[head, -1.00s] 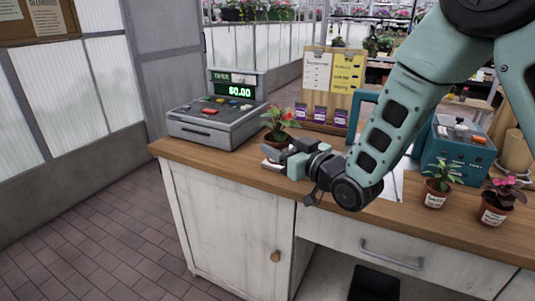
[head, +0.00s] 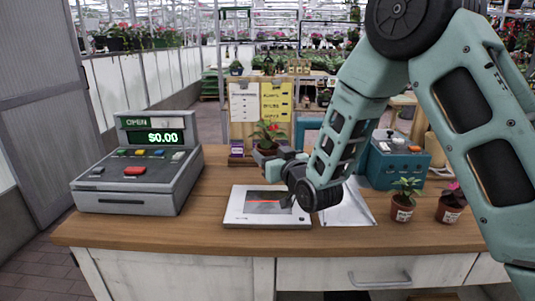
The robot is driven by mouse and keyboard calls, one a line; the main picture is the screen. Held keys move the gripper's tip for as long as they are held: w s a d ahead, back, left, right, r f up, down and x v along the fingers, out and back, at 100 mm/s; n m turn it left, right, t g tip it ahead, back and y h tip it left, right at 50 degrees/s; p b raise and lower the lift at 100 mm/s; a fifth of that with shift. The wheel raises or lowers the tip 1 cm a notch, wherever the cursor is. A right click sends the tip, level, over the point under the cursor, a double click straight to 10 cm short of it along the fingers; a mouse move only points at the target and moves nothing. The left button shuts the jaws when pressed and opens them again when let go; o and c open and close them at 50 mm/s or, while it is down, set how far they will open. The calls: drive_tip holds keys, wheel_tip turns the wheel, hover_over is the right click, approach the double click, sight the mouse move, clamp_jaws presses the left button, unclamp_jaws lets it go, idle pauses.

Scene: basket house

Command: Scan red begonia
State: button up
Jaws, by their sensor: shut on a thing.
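The red begonia (head: 267,135) is a small plant with green leaves and red blooms in a brown pot. My gripper (head: 270,166) is shut on its pot and holds it upright, seemingly above the far part of the scanner. The scanner (head: 240,213) is a flat white plate with a dark window and a red line, lying on the wooden counter (head: 200,230). My wrist covers part of the scanner's right side and the pot's lower part. The cash register (head: 140,175) at the left shows $0.00 on its green display.
Two potted plants, one green (head: 403,205) and one pink (head: 451,206), stand at the counter's right. A teal box (head: 395,165) with knobs stands behind them. A notice board (head: 259,105) stands at the back, and a white sheet (head: 352,210) lies right of the scanner.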

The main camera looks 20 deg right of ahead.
drive_tip(key=shift+f+b, duration=1.9)
drive_tip(key=shift+f, duration=2.3)
drive_tip(key=shift+r+p, duration=2.55)
drive_tip(key=shift+r, duration=2.5)
